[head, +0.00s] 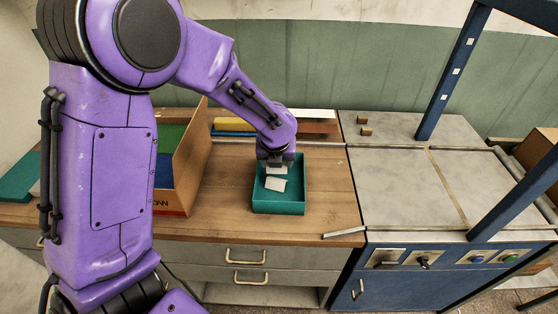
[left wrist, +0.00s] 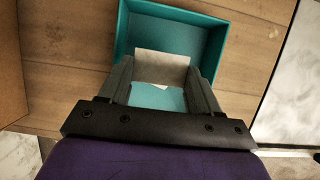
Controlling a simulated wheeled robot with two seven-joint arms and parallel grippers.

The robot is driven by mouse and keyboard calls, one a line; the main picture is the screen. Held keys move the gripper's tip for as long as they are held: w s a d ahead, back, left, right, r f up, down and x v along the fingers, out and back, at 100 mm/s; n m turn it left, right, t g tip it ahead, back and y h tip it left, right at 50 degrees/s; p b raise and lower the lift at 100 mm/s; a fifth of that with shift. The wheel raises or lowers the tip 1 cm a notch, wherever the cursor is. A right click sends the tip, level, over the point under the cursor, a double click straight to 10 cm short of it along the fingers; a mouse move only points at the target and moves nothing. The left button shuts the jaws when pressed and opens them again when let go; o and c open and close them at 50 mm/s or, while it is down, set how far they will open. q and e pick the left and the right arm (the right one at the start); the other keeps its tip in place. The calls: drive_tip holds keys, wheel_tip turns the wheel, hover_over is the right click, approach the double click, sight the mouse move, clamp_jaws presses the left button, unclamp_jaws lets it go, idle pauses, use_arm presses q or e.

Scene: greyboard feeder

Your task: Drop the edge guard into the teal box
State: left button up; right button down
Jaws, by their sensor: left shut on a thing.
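The teal box (head: 280,207) stands open on the wooden counter, and it also shows in the left wrist view (left wrist: 122,35). My left gripper (head: 276,164) is over the box and points down. It is shut on a pale piece (left wrist: 162,66), which appears to be the edge guard, seen between its fingers in the left wrist view. The height of the held piece above the box floor is hard to tell. My right gripper is not in view.
A cardboard box (head: 186,168) with coloured sheets stands left of the teal box. A thin grey strip (head: 344,233) lies near the counter's front edge. Two small brown blocks (head: 365,131) sit on the grey machine top (head: 385,180), which has a blue frame (head: 450,75).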

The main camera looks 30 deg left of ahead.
use_arm(q)
drive_tip(key=shift+d+f+b, duration=0.1)
drive_tip(key=shift+f+b, duration=0.2)
drive_tip(key=shift+f, duration=0.35)
drive_tip(key=shift+r, duration=0.2)
drive_tip(key=o, duration=1.1)
drive_tip(key=shift+f, duration=0.1)
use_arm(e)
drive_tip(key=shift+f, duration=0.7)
use_arm(q)
drive_tip(key=p+v, duration=0.3)
drive_tip(key=v, duration=0.7)
drive_tip(key=shift+r, duration=0.3)
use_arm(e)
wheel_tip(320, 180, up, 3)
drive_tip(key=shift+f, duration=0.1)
use_arm(q)
drive_tip(key=shift+s, duration=0.1)
